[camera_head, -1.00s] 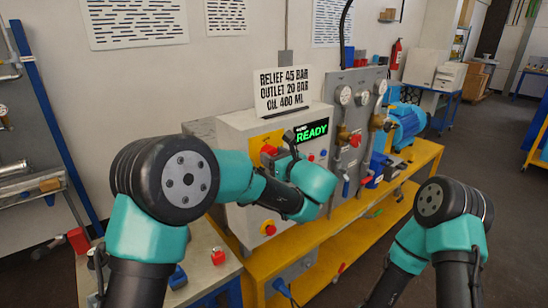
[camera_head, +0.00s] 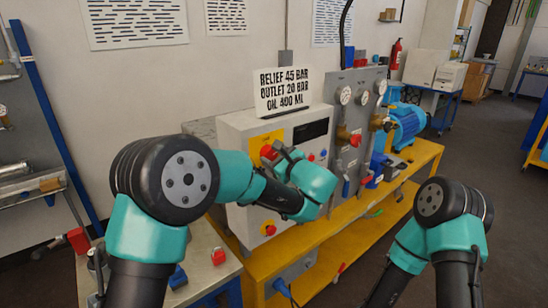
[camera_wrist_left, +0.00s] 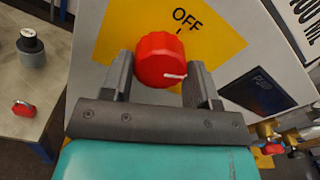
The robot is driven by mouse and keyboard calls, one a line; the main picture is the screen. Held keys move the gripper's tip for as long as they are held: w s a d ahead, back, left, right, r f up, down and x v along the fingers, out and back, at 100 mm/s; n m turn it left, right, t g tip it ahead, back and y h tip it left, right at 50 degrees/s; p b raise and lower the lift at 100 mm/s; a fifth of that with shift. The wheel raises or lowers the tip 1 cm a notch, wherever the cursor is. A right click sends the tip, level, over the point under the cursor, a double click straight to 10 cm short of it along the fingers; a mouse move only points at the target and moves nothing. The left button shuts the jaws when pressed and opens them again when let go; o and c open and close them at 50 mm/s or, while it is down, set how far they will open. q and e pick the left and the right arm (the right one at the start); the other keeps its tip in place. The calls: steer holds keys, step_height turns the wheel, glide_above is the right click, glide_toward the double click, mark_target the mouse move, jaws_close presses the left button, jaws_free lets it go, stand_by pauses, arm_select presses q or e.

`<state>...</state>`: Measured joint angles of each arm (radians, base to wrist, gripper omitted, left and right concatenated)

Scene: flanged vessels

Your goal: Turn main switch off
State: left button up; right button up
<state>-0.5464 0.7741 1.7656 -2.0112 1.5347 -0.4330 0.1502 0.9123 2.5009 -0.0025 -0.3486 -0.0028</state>
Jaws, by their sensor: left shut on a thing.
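The main switch is a red round knob (camera_head: 267,152) on a yellow plate (camera_wrist_left: 215,45) on the front of a light grey cabinet (camera_head: 232,140). In the left wrist view the red knob (camera_wrist_left: 160,58) sits between the two dark fingers of my left gripper (camera_wrist_left: 162,76), which is shut on it. The knob's white pointer line lies toward the right in that view. The "OFF" mark (camera_wrist_left: 187,18) and its tick are above the knob, toward the right. The cabinet's display (camera_head: 311,130) is dark; it also shows in the wrist view (camera_wrist_left: 262,90). My right gripper is out of view.
A sign (camera_head: 282,92) stands on the cabinet. A red button on yellow (camera_head: 268,228) is lower on its front. Gauges and valves (camera_head: 355,110) are to the right, on a yellow bench (camera_head: 372,222). A small table (camera_head: 205,270) with loose parts is at front left.

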arm_select(q)
steer(key=n, duration=1.3)
steer(key=shift+n, duration=0.3)
stand_by(0.3)
steer(key=o, duration=0.9)
steer(key=shift+d, duration=0.1)
steer(key=v, duration=1.7)
steer(key=shift+s+d, duration=0.1)
steer(key=shift+s, duration=0.05)
